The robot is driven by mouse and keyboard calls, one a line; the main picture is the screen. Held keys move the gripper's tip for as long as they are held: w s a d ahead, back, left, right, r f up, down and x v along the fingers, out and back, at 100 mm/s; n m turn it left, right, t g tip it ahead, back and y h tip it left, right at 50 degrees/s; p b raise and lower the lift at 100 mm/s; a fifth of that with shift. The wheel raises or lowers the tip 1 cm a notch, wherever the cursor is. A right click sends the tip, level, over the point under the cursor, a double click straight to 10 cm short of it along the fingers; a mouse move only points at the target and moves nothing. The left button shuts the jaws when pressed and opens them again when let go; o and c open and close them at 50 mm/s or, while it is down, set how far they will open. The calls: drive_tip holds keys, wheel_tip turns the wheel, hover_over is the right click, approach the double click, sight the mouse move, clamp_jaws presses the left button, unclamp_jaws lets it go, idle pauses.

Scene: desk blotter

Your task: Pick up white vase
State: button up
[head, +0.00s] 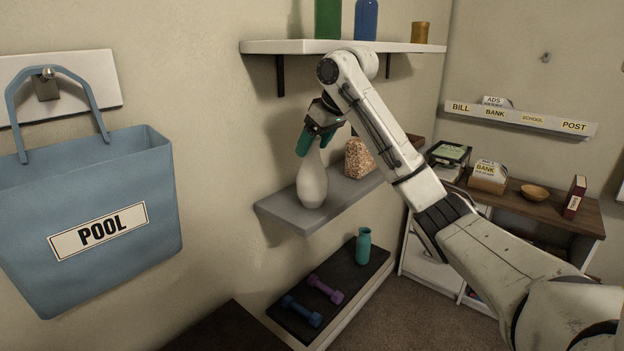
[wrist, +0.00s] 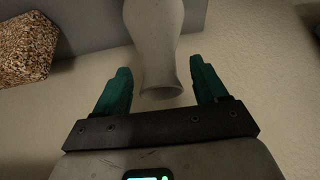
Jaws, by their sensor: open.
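The white vase (head: 312,183) stands upright near the left end of a grey wall shelf (head: 284,208). In the head view my gripper (head: 314,146) is over the top of the vase, with its green fingers pointing down around the neck. In the wrist view the vase (wrist: 160,45) shows its open mouth, and its neck lies between the two fingers of my gripper (wrist: 160,88). The fingers are open, with a visible gap on each side of the vase. The fingers hide part of the vase's neck in the head view.
A speckled brown block (head: 359,158) sits on the same shelf, right of the vase; it also shows in the wrist view (wrist: 26,50). An upper shelf (head: 300,47) with bottles is above. A blue POOL bag (head: 90,215) hangs at left. Dumbbells and a teal bottle (head: 363,246) are below.

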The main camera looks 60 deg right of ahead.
drive_tip(key=shift+x, duration=0.8)
drive_tip(key=shift+c, duration=0.2)
clamp_jaws()
drive_tip(key=shift+r, duration=0.1)
